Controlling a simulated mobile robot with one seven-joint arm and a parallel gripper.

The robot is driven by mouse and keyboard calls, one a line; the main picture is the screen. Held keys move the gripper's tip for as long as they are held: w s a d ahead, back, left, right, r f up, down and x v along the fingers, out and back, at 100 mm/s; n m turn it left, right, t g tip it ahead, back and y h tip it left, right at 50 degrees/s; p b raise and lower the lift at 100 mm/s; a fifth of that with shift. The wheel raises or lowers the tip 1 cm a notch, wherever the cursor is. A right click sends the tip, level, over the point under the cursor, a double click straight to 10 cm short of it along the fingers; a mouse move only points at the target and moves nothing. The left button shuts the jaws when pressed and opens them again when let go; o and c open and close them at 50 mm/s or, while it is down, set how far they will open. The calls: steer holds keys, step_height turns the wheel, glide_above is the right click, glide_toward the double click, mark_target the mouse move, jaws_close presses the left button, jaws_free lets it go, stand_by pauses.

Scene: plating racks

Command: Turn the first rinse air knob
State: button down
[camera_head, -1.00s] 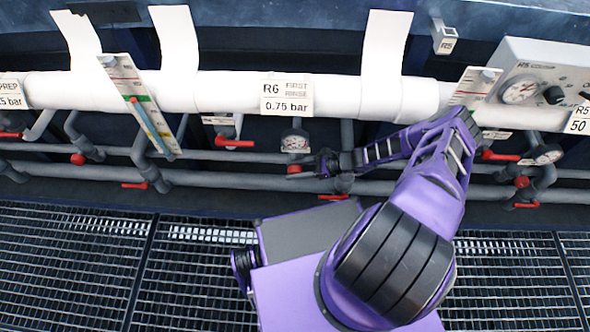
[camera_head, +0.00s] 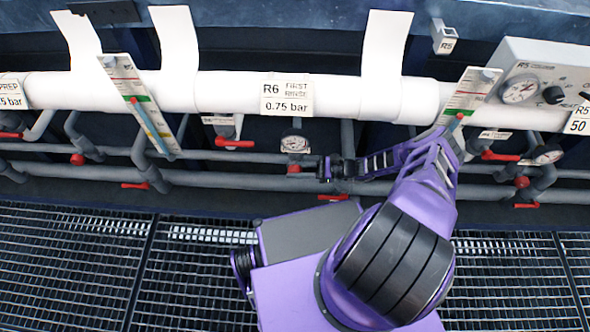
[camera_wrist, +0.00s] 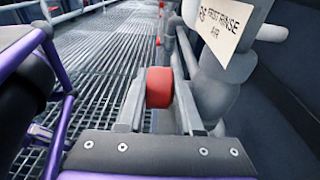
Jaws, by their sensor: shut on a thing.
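The red air knob (camera_wrist: 159,87) sits between the two grey fingers of my gripper (camera_wrist: 159,100) in the wrist view. The fingers flank it on both sides and are shut on it. A white label (camera_wrist: 222,24) reading "FIRST RINSE AIR" hangs on the grey pipework just right of the knob. In the head view, the knob (camera_head: 294,169) is a small red spot below a round gauge (camera_head: 295,144), under the "R6 FIRST RINSE 0.75 bar" sign (camera_head: 287,97). My gripper (camera_head: 311,169) reaches it from the right, its fingers small and hard to make out.
A red lever (camera_head: 234,143) lies left of the gauge and another (camera_head: 334,197) just below my gripper. Grey pipes (camera_head: 220,178) run across behind. A white pipe (camera_head: 230,91) runs above. Metal grating (camera_head: 90,265) covers the floor.

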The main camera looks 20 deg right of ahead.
steer(key=shift+f+t+y, duration=0.1)
steer(key=shift+t+y, duration=0.2)
steer(key=shift+y, duration=0.5)
steer(key=c, duration=0.8)
jaws_free()
steer(key=shift+c, duration=0.2)
steer(key=v, duration=0.7)
steer(key=shift+d, duration=0.3)
